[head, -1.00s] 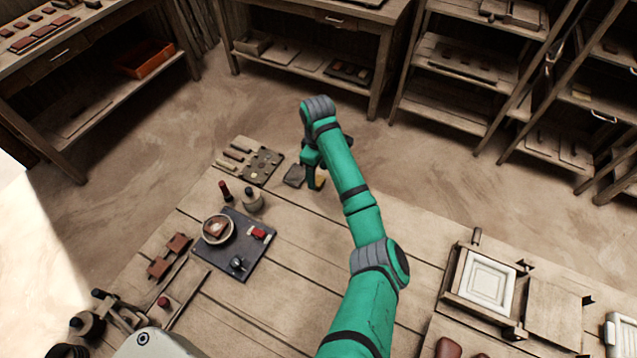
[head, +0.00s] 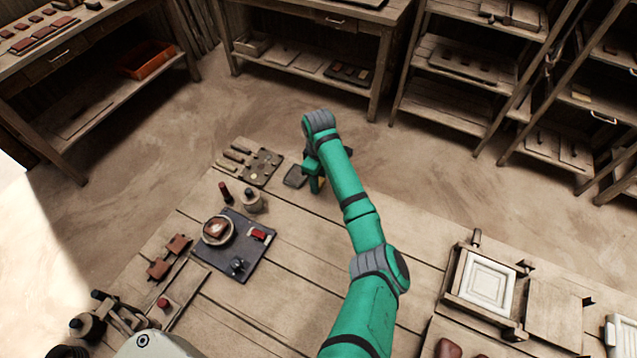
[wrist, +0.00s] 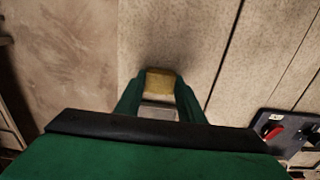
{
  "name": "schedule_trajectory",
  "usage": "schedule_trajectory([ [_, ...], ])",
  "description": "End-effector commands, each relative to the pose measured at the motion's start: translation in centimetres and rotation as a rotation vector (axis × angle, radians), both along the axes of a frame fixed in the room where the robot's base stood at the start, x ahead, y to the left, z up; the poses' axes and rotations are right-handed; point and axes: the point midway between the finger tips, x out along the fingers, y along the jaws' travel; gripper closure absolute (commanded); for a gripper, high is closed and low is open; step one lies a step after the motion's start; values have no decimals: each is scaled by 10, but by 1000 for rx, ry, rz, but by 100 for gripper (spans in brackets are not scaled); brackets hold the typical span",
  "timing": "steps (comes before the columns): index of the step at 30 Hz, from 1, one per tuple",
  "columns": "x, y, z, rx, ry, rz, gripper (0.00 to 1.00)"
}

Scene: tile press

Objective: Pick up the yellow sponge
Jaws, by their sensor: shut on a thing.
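The yellow sponge (wrist: 160,82) shows in the wrist view between the two green fingers of my gripper (wrist: 159,100). The gripper is shut on it, with a finger at each side. A pale grey piece shows just below the sponge between the fingers; I cannot tell what it is. In the head view my gripper (head: 315,184) is at the far end of the table, largely behind my green arm. Only a small bit of yellow shows beside it there.
A dark square piece (head: 295,176) lies just left of my gripper. A board with small tools (head: 262,167) lies further left. A dark mat (head: 238,263) holds a bowl (head: 218,230) and a red item (head: 258,234). A press frame (head: 485,281) stands at right. The table's middle is bare.

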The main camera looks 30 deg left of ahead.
Motion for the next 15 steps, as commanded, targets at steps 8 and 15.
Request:
schedule_trajectory([
  [8,0,1,10,2,-2,0,86],
  [15,-5,-1,38,3,-1,0,86],
])
